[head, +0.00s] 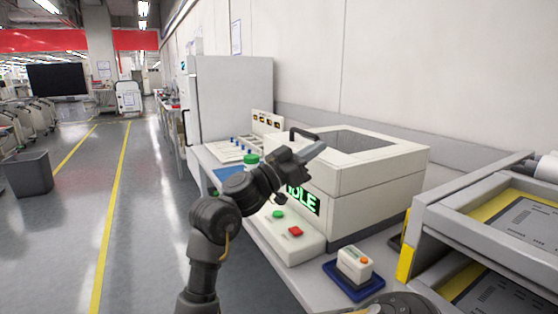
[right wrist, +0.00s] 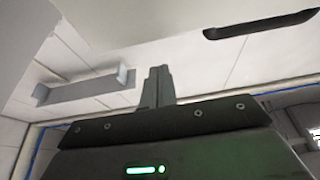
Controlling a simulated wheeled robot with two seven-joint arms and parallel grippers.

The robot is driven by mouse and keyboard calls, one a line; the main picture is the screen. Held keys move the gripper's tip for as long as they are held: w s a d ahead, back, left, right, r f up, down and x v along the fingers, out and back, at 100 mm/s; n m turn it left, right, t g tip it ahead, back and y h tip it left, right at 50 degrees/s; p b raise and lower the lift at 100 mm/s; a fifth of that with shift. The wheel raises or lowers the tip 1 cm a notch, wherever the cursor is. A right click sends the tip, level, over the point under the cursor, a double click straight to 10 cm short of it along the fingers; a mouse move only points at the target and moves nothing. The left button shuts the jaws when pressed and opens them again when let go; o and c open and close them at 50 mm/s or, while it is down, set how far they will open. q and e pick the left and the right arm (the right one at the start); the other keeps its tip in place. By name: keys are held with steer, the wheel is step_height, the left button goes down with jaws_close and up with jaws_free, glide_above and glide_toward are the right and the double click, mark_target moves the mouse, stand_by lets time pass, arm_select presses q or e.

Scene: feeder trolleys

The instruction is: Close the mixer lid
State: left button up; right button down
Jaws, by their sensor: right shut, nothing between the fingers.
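The mixer is a cream box (head: 375,205) on the bench, with a green "IDLE" display on its front. Its lid (head: 385,158) is a thick cream cover with a dark recessed panel on top. It looks level on the box, with no clear gap, but my gripper hides part of the front edge. A dark handle (head: 303,133) stands at the lid's left side; a dark handle bar (right wrist: 260,25) shows at upper right in the right wrist view. My right gripper (head: 316,150) is shut and empty, in front of the lid near the handle; contact is unclear. My left gripper is out of view.
A green button (head: 278,214) and a red button (head: 295,231) sit on the panel below the display. A small white device in a blue tray (head: 353,283) lies at the bench front. A grey rack (head: 440,235) stands close at right.

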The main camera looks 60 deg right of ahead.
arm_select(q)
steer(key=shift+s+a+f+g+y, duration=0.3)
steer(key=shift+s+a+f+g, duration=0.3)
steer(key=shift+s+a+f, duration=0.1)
arm_select(e)
steer(key=r+v, duration=0.1)
steer(key=v, duration=0.9)
steer(key=shift+w+a, duration=0.1)
steer(key=shift+a, duration=0.05)
